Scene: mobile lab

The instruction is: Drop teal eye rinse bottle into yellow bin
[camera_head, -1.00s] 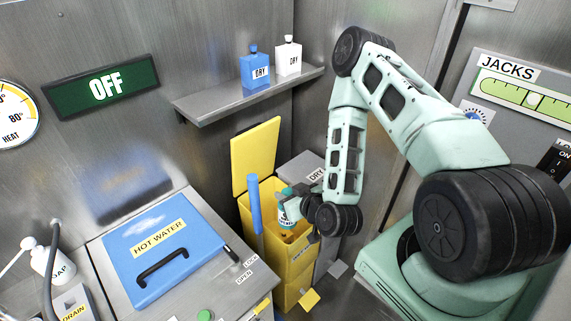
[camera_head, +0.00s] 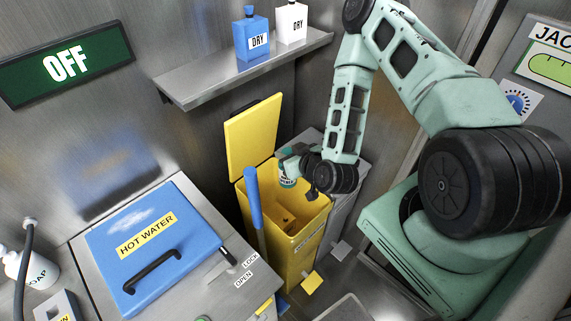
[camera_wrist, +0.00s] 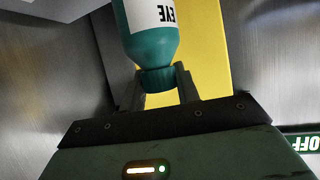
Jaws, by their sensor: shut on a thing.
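The teal eye rinse bottle (camera_head: 287,181) has a white label, and part of it shows beside my gripper (camera_head: 298,168). In the wrist view my gripper (camera_wrist: 160,84) is shut on the teal bottle (camera_wrist: 150,42) at its narrow cap end, with one finger on each side. The yellow bin (camera_head: 301,258) stands with its lid up at the back. The bottle appears over the back part of the bin's opening in the head view; its exact height is hard to tell. My wrist hides part of the bin's back right rim.
A blue lever (camera_head: 254,205) stands upright close to the bin's left side. The blue hot water lid (camera_head: 150,240) is at the left. A shelf (camera_head: 245,72) above holds a blue bottle (camera_head: 251,35) and a white bottle (camera_head: 291,22). A grey bin (camera_head: 345,205) stands at the right.

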